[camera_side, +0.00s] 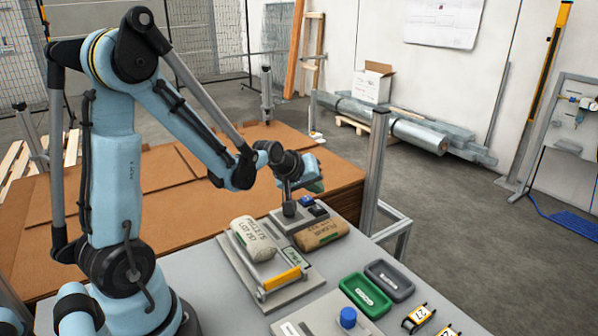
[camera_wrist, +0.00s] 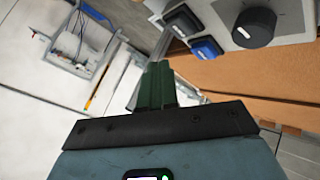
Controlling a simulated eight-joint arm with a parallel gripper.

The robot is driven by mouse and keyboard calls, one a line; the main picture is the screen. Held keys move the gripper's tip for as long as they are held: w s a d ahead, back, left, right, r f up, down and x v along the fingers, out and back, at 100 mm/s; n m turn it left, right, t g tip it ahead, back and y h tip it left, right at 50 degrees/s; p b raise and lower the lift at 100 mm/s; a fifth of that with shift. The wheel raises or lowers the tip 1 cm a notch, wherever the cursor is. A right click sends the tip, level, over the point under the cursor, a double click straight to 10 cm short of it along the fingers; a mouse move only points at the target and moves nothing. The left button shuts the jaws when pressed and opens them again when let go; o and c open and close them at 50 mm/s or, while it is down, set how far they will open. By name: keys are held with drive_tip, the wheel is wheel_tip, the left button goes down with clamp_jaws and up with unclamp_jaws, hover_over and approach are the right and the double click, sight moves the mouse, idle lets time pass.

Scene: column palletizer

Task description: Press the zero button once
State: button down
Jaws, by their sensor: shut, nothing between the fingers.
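A grey control box (camera_side: 286,222) stands behind the bags, with a dark round knob (camera_side: 290,208), a blue button (camera_side: 307,200) and a dark button (camera_side: 319,210). The wrist view shows the knob (camera_wrist: 255,28), the blue button (camera_wrist: 206,48) and the dark button (camera_wrist: 182,20) close up, at the top right. I cannot read which button is zero. My gripper (camera_side: 317,187) is above the box's buttons. In the wrist view its green fingers (camera_wrist: 155,88) are shut and empty, left of and below the buttons. I see no clear contact with a button.
A pale pellets bag (camera_side: 254,238) lies on a grey plate beside a yellow bar (camera_side: 282,279). A brown bag (camera_side: 321,233) lies by the box. Green (camera_side: 364,296) and grey (camera_side: 390,281) trays and a blue knob (camera_side: 348,317) are in front. A post (camera_side: 374,170) rises behind.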

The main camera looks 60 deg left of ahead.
drive_tip(key=shift+r, duration=1.35)
drive_tip(key=s+d+r+m+g+h, duration=0.1)
drive_tip(key=s+d+r+m+g, duration=0.1)
drive_tip(key=s+d+m, duration=0.9)
drive_tip(key=s+d+r, duration=0.1)
drive_tip(key=s+d, duration=0.2)
drive_tip(key=shift+d+r+h, duration=0.25)
drive_tip(key=shift+r+h, duration=0.15)
